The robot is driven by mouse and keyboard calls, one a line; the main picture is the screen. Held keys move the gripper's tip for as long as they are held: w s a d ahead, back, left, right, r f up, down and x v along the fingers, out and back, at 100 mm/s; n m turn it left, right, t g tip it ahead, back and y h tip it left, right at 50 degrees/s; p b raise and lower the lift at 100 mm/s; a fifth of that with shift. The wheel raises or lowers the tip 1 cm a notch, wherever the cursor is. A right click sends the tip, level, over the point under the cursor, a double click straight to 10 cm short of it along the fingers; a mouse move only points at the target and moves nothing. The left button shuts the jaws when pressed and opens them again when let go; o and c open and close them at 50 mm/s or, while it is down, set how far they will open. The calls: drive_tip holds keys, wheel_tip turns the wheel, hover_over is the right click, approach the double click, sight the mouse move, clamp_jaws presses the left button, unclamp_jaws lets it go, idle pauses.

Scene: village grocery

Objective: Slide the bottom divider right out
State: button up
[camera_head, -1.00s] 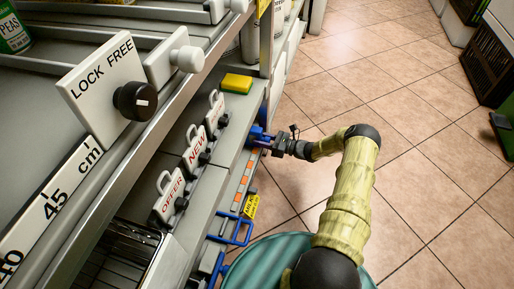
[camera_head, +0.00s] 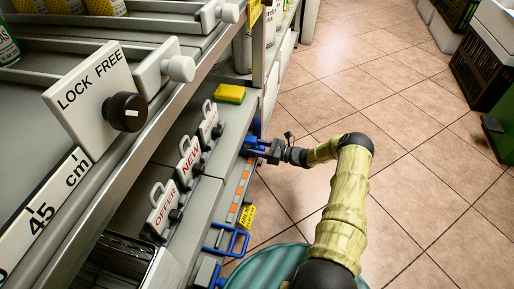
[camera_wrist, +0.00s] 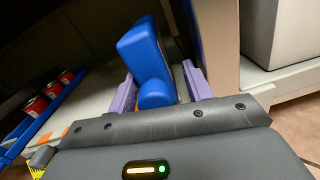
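In the wrist view a blue rounded handle (camera_wrist: 143,55) stands between the two purple finger pads of my gripper (camera_wrist: 162,90). The pads lie close on either side of it; whether both press on it I cannot tell. In the head view my gripper (camera_head: 264,149) is at the front edge of the low shelf (camera_head: 229,140), over a small blue part there. The divider behind this handle is mostly hidden. Higher up, a white divider knob (camera_head: 179,68) sticks out beside a "LOCK FREE" plate (camera_head: 93,85) with a black knob (camera_head: 126,111).
A yellow sponge (camera_head: 230,93) lies on the low shelf. Signs with handles, NEW (camera_head: 189,160) and OFFER (camera_head: 161,208), stand along it. The tiled floor (camera_head: 390,120) to the right is clear.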

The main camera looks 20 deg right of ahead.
drive_tip(key=shift+s+d+r+p, duration=0.1)
drive_tip(key=shift+s+d+p, duration=0.25)
drive_tip(key=shift+d+p, duration=0.1)
drive_tip(key=p+v, duration=0.5)
drive_tip(key=v, duration=1.1)
drive_tip(key=shift+s+d, duration=0.1)
